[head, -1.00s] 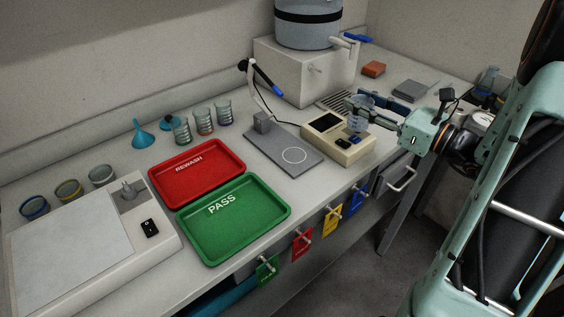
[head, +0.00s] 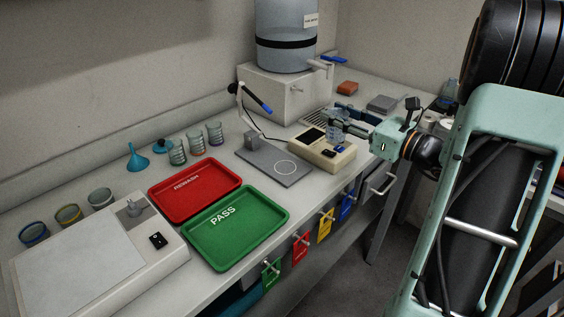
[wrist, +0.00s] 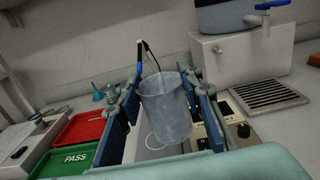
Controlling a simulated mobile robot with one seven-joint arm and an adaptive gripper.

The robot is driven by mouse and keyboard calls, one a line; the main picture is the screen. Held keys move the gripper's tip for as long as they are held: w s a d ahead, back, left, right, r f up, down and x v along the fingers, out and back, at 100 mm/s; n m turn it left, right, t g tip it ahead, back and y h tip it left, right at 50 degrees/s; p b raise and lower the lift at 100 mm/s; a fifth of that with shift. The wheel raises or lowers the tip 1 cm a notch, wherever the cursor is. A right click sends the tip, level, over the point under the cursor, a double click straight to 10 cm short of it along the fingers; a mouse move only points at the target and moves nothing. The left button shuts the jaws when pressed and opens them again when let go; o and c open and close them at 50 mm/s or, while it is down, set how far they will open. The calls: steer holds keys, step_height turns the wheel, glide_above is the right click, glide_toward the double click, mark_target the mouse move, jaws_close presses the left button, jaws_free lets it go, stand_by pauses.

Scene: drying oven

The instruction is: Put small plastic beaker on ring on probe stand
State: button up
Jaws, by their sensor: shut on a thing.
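My gripper (head: 345,127) is shut on a small clear plastic beaker (wrist: 165,108), holding it upright between blue finger pads in the wrist view. In the head view the beaker (head: 334,131) is above the beige meter box, partly hidden by the fingers. The probe stand (head: 262,163) is a flat grey base with a post and an angled arm carrying a blue-tipped probe (head: 256,98). The white ring (head: 286,167) is marked on the right part of its base and is empty. In the wrist view the ring (wrist: 152,140) shows partly, behind and below the beaker.
The beige meter (head: 322,153) stands right of the stand. The red REWASH tray (head: 195,190) and green PASS tray (head: 237,227) lie left of it. A grey block with a blue-grey tank (head: 285,44) stands behind.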

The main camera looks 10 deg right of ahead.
steer(key=shift+w+a+f+b, duration=0.35)
steer(key=shift+w+a+f, duration=0.65)
steer(key=shift+a+f, duration=1.05)
steer(key=shift+w+a+f+b, duration=0.3)
steer(key=shift+w+a+f, duration=0.75)
steer(key=shift+a+f, duration=0.95)
steer(key=shift+w+a+f+b, duration=0.35)
steer(key=shift+w+a+f, duration=0.65)
steer(key=shift+a+f, duration=1)
steer(key=shift+d+f, duration=0.25)
steer(key=shift+f, duration=0.15)
steer(key=o, duration=1.3)
